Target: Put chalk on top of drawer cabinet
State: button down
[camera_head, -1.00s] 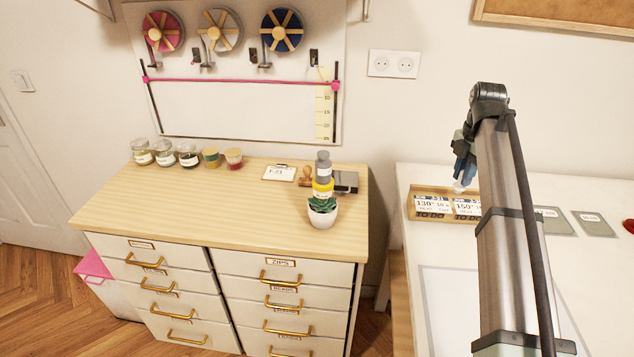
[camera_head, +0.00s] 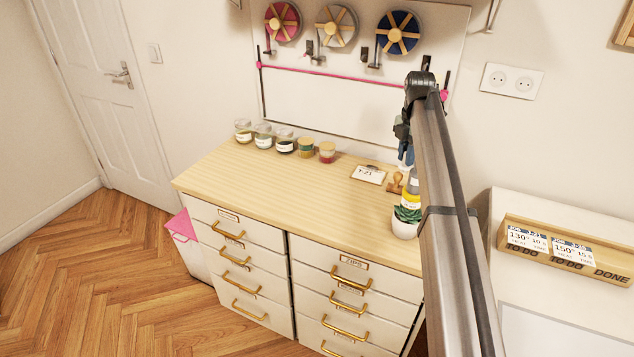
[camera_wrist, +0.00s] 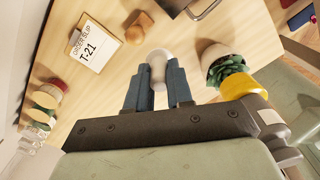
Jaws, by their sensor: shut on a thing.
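My gripper (camera_wrist: 158,80) is shut on a small white rounded piece, the chalk (camera_wrist: 157,66), held between its blue-grey fingertips in the wrist view. Behind it in that view is the wooden top of the drawer cabinet (camera_wrist: 105,100). In the head view the drawer cabinet (camera_head: 245,178) has a light wooden top and white drawers with brass handles. The gripper is over the right part of this top, near the back, and mostly hidden by my arm. The chalk cannot be made out clearly in the head view. Its height above the top is hard to tell.
An order slip (camera_head: 369,174) and a wooden stamp (camera_head: 396,183) lie near. Several jars (camera_head: 285,142) line the back left. The top's middle and front left are bare.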

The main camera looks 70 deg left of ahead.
jog(key=s+a, duration=0.4)
jog(key=s, duration=0.1)
jog(key=n, duration=0.1)
send_over(375, 194)
jog(key=shift+w+f, duration=0.1)
jog(key=shift+f, duration=5.1)
jog(key=shift+f, duration=0.2)
jog(key=c, duration=1)
grip_release()
notch_tip(375, 194, up, 12)
jog(key=shift+r, duration=0.25)
